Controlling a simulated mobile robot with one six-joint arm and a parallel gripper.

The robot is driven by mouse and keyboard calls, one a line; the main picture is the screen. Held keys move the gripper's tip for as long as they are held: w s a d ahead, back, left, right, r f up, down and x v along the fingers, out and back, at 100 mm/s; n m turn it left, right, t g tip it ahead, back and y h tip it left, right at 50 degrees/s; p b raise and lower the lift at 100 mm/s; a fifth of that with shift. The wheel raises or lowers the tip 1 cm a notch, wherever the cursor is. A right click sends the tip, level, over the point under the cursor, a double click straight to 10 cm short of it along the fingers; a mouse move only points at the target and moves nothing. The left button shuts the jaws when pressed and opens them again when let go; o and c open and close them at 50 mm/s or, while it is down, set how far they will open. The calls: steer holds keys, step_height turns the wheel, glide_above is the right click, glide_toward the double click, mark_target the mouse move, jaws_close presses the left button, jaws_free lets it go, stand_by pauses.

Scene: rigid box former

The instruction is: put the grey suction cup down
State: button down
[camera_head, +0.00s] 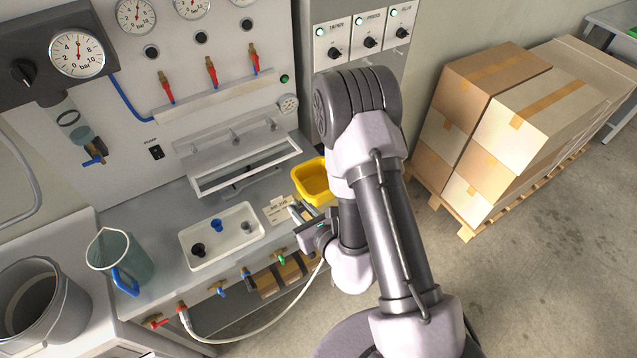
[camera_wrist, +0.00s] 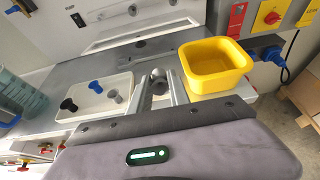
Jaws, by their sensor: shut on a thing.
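My gripper (camera_wrist: 161,88) is shut on the grey suction cup (camera_wrist: 159,78), whose dark round end shows between the two fingers in the wrist view. In the head view my gripper (camera_head: 302,212) is above the front of the grey bench, between the white tray and the yellow bin; the held cup is too small to make out there. The white tray (camera_head: 222,256) also shows in the wrist view (camera_wrist: 88,114), left of the fingers. It holds a black cup (camera_head: 198,249), a blue cup (camera_head: 216,225) and a small greyish piece (camera_wrist: 113,96).
The yellow bin (camera_head: 312,182) stands right of the fingers. A label card (camera_head: 277,210) lies on the bench between tray and bin. A clear jug with a blue handle (camera_head: 122,262) stands at left. Valves and a hose (camera_head: 262,330) line the bench front. Stacked cartons (camera_head: 520,110) stand at right.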

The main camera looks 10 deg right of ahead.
steer(key=shift+w+d+f+b, duration=0.85)
steer(key=shift+w+d+b, duration=0.5)
steer(key=shift+w+b, duration=0.6)
steer(key=shift+w+d+f+b, duration=0.85)
steer(key=shift+w+d+b, duration=0.7)
steer(key=shift+w, duration=0.6)
steer(key=shift+w+d+f+b, duration=0.85)
steer(key=shift+w+d+b, duration=0.3)
steer(key=shift+w+b, duration=0.85)
